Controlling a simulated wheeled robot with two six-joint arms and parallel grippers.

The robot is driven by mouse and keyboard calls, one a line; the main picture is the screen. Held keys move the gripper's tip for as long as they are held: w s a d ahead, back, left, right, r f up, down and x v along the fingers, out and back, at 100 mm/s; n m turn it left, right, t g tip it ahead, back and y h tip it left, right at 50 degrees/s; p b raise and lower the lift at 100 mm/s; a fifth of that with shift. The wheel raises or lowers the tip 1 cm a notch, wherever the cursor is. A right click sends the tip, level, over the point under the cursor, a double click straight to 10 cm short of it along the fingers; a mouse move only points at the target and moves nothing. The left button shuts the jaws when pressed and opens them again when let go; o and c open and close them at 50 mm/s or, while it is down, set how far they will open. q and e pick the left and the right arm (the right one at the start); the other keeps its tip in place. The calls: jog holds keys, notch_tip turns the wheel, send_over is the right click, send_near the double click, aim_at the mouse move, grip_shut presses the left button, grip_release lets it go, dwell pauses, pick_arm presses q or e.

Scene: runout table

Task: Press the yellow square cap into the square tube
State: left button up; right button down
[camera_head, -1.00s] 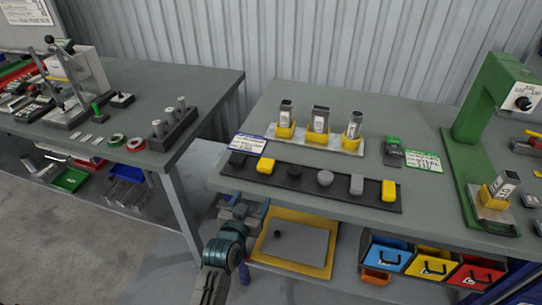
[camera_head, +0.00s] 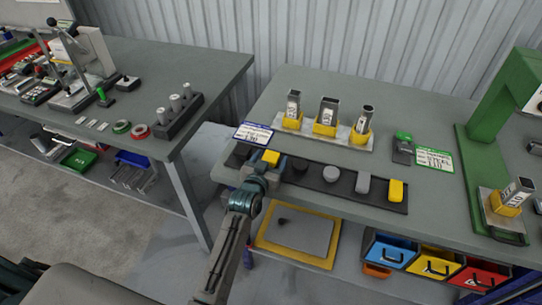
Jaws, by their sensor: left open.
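A yellow cap (camera_head: 271,157) with a squarish top sits toward the left end of the dark cap strip (camera_head: 314,186). My left gripper (camera_head: 266,162) is open at this cap, its fingers close by its sides; contact cannot be told. A second yellow cap (camera_head: 396,190), more oblong, sits at the strip's right end. Three upright metal tubes stand in yellow holders on a pale plate behind: a squarish left tube (camera_head: 293,104), a wider middle tube (camera_head: 328,110) and a right tube (camera_head: 366,119). Another tube (camera_head: 519,190) leans in a yellow holder under the green press. My right gripper is out of view.
The green press (camera_head: 480,145) stands at the right. A dark device with a green top (camera_head: 403,147) and a green-edged card (camera_head: 435,160) lie right of the tubes. A blue-edged card (camera_head: 254,133) lies behind the strip's left end. Grey and black caps share the strip.

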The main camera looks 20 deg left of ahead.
pick_arm(q)
jog(key=shift+w, duration=1.1)
jog(key=shift+w+f, duration=0.2)
jog(key=shift+w, duration=0.1)
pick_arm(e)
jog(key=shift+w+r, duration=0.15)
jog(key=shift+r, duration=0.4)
pick_arm(q)
jog(key=shift+c, duration=0.4)
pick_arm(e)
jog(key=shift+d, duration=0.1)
pick_arm(q)
jog(key=shift+s, duration=0.1)
jog(key=c, duration=1)
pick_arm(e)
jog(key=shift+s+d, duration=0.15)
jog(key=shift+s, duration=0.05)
pick_arm(q)
jog(key=shift+r+p, duration=0.15)
jog(key=shift+p, duration=0.15)
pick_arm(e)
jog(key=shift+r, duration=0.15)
